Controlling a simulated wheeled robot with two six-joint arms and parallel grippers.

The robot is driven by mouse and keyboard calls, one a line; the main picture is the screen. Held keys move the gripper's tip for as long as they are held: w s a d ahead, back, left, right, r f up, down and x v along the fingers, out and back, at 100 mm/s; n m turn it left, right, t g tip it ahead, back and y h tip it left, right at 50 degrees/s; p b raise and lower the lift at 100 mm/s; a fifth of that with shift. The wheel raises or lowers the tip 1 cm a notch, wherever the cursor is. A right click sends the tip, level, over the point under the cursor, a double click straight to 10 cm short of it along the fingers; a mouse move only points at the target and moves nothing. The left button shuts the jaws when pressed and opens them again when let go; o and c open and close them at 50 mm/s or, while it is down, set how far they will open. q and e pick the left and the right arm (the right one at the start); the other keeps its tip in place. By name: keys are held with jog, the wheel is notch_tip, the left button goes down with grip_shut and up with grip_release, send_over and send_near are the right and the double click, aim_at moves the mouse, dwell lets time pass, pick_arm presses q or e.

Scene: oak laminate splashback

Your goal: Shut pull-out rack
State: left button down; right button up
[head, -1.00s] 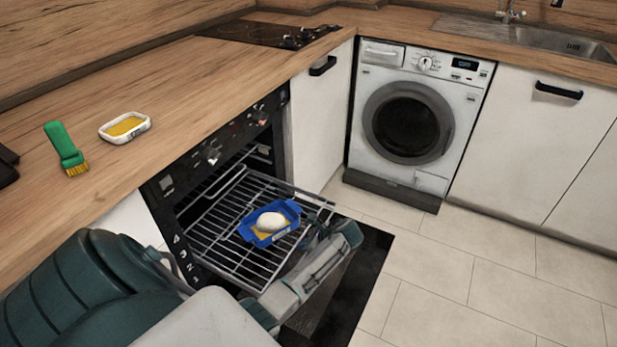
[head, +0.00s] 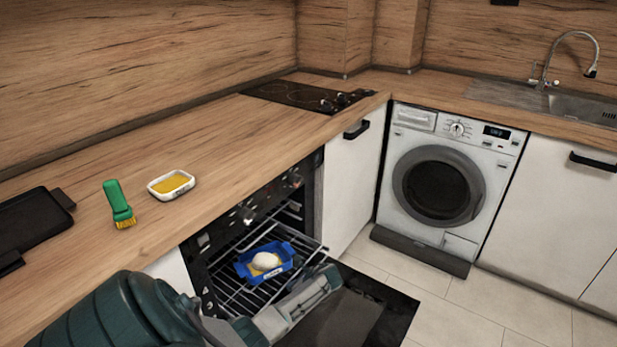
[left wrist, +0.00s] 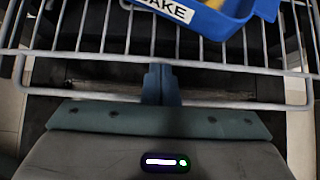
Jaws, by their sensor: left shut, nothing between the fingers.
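The pull-out rack (head: 311,243) is a wire oven shelf, partly out of the oven (head: 247,214) below the counter. A blue dish (head: 279,267) with a white, egg-shaped item (head: 266,260) sits on it. The dish (left wrist: 220,22) and the rack's front bars (left wrist: 230,105) also show in the left wrist view. My left gripper (head: 328,274) is shut and empty at the rack's front edge. In the left wrist view its closed fingers (left wrist: 161,84) overlap the front bars; exact contact is hard to tell. My right gripper is out of view.
The dark oven door (head: 365,310) hangs open below the rack. A white cabinet (head: 352,180) and a washing machine (head: 440,190) stand to the right. A green brush (head: 116,200), a yellow-filled dish (head: 171,185) and a black tray (head: 32,220) lie on the counter.

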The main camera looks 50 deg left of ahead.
aim_at(274, 275)
pick_arm(q)
jog(key=a, duration=0.2)
jog(key=s+a, duration=0.1)
jog(key=a, duration=0.4)
jog(key=shift+s+a, duration=0.2)
jog(key=shift+s, duration=0.2)
jog(key=a, duration=0.2)
jog(key=s+a, duration=0.1)
jog(key=a, duration=0.1)
jog(key=a+b, duration=0.1)
jog(key=a, duration=0.2)
jog(key=shift+s, duration=0.3)
jog(key=shift+s+a, duration=0.15)
jog(key=shift+a, duration=0.45)
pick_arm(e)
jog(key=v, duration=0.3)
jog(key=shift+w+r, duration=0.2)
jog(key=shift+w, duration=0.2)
pick_arm(q)
jog(key=shift+a+r, duration=0.1)
jog(key=shift+r, duration=0.1)
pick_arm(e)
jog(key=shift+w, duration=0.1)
